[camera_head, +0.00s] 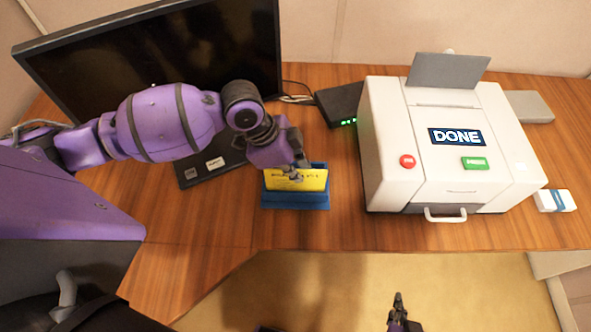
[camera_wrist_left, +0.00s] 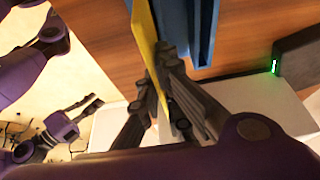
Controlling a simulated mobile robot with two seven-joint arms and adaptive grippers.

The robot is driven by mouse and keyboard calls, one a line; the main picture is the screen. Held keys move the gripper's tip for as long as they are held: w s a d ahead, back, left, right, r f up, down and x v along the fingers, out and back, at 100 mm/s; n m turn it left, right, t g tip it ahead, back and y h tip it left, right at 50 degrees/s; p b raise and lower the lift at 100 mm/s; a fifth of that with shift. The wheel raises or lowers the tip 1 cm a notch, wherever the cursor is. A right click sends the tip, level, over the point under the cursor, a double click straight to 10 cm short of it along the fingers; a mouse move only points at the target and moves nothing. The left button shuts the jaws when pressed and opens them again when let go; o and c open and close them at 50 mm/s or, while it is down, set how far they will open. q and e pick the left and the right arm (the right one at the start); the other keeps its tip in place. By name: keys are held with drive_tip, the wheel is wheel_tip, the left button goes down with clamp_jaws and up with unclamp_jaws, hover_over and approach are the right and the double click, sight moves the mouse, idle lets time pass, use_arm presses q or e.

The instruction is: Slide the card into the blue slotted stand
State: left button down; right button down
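The yellow card (camera_head: 302,181) stands upright at the blue slotted stand (camera_head: 296,201), with blue showing behind it and in front of its lower edge. How deep it sits in the slot is hard to tell. My left gripper (camera_head: 297,170) is at the card's upper edge. In the left wrist view the card (camera_wrist_left: 146,38) runs between the fingers (camera_wrist_left: 160,82), which are closed on it, with the stand (camera_wrist_left: 202,30) close beside it. My right gripper (camera_head: 398,297) is empty, low in front of the table; in the wrist view (camera_wrist_left: 92,104) its fingers look apart.
A white machine (camera_head: 385,140) with a "DONE" screen stands right of the stand. A black box with green lights (camera_head: 342,104) and a monitor (camera_head: 180,60) are behind. A small white-and-blue box (camera_head: 556,200) lies far right. The wooden table (camera_head: 210,225) is bare at front left.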

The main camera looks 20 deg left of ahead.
use_arm(q)
drive_tip(key=shift+f, duration=0.45)
use_arm(e)
drive_tip(key=shift+s+a+f, duration=0.1)
drive_tip(key=shift+a+f, duration=0.05)
drive_tip(key=shift+f, duration=0.05)
use_arm(q)
drive_tip(key=shift+f+b, duration=0.3)
drive_tip(key=shift+f, duration=0.35)
use_arm(e)
drive_tip(key=shift+s+d+f, duration=0.2)
drive_tip(key=shift+s+f, duration=0.15)
use_arm(q)
drive_tip(key=shift+f, duration=0.1)
use_arm(e)
drive_tip(key=shift+w+a+r, duration=0.2)
drive_tip(key=shift+w+r, duration=0.05)
drive_tip(key=shift+w, duration=0.05)
use_arm(q)
drive_tip(key=c, duration=1.9)
unclamp_jaws()
use_arm(e)
drive_tip(key=shift+s+d, duration=0.1)
drive_tip(key=shift+d, duration=0.1)
use_arm(q)
drive_tip(key=shift+o, duration=0.4)
drive_tip(key=o, duration=0.3)
drive_tip(key=shift+o, duration=0.2)
